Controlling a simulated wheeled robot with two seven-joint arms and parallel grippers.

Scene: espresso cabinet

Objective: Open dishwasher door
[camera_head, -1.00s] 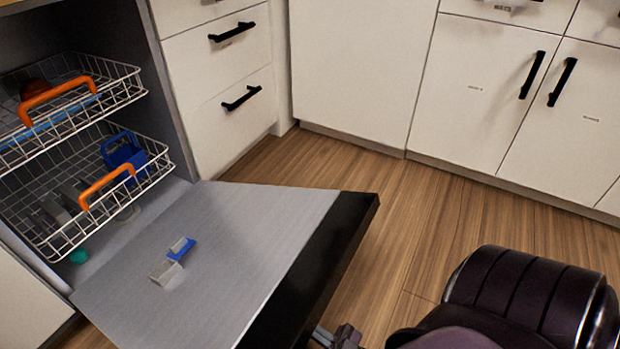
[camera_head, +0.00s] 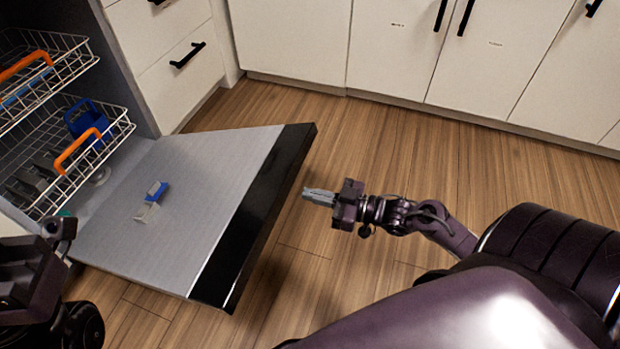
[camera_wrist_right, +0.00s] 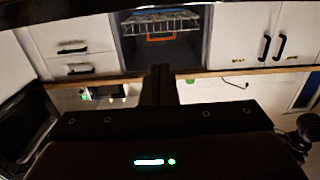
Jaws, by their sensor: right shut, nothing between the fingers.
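The dishwasher door (camera_head: 215,190) is folded down, close to level above the floor. Its inner side is grey metal and its outer edge is a black panel (camera_head: 250,215). A small blue and grey detergent compartment (camera_head: 154,194) sits on the inner face. My right gripper (camera_head: 318,196) is just to the right of the black edge, apart from it in the picture. Its fingers are shut and empty, pointing left toward the door. In the right wrist view the fingers (camera_wrist_right: 159,84) show as a dark central shape below the dishwasher opening. My left arm shows at the lower left; its fingers do not show.
White wire racks with orange handles, an upper (camera_head: 35,85) and a lower (camera_head: 75,150), are inside the dishwasher. A blue basket (camera_head: 88,122) is in the lower one. White cabinets with black handles line the back. Wooden floor (camera_head: 400,150) is clear right of the door.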

